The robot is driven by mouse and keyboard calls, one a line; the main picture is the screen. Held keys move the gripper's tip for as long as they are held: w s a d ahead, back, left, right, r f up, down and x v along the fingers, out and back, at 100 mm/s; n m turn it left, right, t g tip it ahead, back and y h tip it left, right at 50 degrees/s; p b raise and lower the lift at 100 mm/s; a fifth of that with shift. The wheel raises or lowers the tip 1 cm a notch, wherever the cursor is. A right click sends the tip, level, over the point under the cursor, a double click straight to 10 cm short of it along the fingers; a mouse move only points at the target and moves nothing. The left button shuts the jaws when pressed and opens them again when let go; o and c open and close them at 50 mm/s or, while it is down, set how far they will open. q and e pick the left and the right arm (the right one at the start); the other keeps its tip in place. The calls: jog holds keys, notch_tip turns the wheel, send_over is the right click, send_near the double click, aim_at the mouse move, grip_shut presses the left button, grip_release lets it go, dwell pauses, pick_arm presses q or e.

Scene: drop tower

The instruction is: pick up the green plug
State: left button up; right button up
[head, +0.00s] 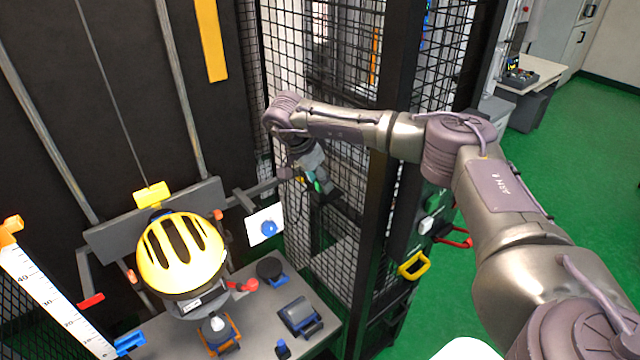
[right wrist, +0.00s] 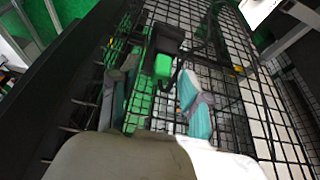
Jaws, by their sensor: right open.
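The green plug appears as a small bright green block (right wrist: 162,65) in the right wrist view, at the lower end of a black housing (right wrist: 168,38) by the mesh. My right gripper (right wrist: 158,82) is open, its two teal-padded fingers to the left and right of the green block. The block lies beyond or near the fingertips; I cannot tell whether they touch it. In the head view my right gripper (head: 319,184) is small, by the mesh at the centre, and the plug cannot be told apart from the green on the fingers. My left gripper is not in view.
A black mesh fence (head: 330,90) with a thick dark post (head: 392,150) stands close around my right arm. A yellow helmet (head: 180,255) sits above a grey table (head: 255,325) with several small tools.

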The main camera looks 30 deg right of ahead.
grip_shut()
